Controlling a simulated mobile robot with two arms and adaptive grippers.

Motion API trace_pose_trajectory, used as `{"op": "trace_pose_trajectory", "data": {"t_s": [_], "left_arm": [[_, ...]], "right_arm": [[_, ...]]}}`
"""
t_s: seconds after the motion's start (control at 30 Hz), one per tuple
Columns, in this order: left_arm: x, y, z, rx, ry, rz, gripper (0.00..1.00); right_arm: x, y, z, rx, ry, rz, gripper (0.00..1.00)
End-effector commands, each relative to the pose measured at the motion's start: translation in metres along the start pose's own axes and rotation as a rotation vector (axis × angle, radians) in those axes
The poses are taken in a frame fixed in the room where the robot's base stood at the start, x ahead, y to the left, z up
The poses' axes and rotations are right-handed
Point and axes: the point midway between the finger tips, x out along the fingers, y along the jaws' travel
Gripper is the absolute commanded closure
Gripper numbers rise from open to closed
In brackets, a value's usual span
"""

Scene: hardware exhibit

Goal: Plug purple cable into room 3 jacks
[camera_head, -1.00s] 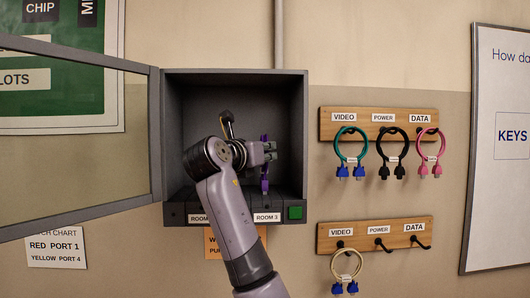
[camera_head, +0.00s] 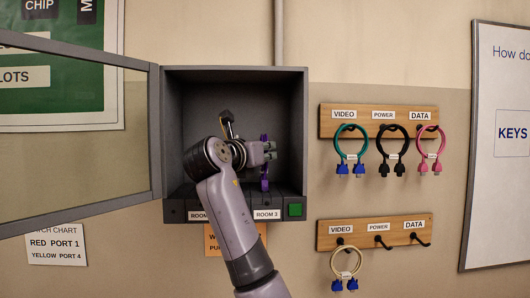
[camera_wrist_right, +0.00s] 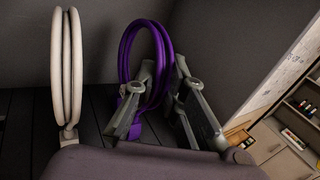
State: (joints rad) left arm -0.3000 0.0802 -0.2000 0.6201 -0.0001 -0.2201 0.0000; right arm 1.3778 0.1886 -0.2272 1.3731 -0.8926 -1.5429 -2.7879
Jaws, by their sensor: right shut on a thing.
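The purple cable (camera_head: 264,183) is a coiled loop inside the open grey wall box (camera_head: 235,76), above the ROOM 3 label (camera_head: 267,214). My right gripper (camera_head: 268,152) is shut on it. In the right wrist view the purple loop (camera_wrist_right: 124,52) stands upright between the two fingers (camera_wrist_right: 165,100), with its purple plug end low near the dark slatted base. The room 3 jacks cannot be made out, and whether the plug touches the base is unclear. My left gripper is not in view.
A white cable loop (camera_wrist_right: 67,70) stands left of the purple one in the right wrist view. The box door (camera_head: 80,140) is swung open left. A green button (camera_head: 295,210) sits right of ROOM 3. Cables hang on wooden racks (camera_head: 378,122) at right.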

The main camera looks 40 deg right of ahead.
Motion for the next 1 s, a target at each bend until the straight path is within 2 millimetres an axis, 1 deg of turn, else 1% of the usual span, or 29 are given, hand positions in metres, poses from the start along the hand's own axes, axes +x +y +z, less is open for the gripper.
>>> {"op": "trace_pose_trajectory", "data": {"t_s": [0.1, 0.13, 0.47, 0.67, 0.7, 1.0], "left_arm": [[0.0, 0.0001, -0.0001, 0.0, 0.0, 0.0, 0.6], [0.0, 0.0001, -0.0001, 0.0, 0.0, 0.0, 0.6], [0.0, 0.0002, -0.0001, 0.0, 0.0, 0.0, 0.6], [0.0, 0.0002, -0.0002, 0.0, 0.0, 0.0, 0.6], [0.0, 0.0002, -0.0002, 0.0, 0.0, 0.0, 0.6], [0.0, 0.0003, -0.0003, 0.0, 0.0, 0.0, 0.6]], "right_arm": [[0.0, -0.0002, 0.0004, 0.0, -0.001, 0.0, 1.0], [-0.0001, -0.0002, 0.0004, 0.0, -0.001, 0.0, 0.87], [0.0, -0.0001, 0.0004, 0.0, -0.001, 0.0, 0.65], [-0.0001, 0.0, 0.0003, 0.0, 0.0, 0.0, 0.65], [0.0, 0.0001, 0.0, 0.0, 0.0, 0.0, 0.63], [0.0, 0.0001, 0.0, 0.0, 0.0, 0.0, 0.43]]}}
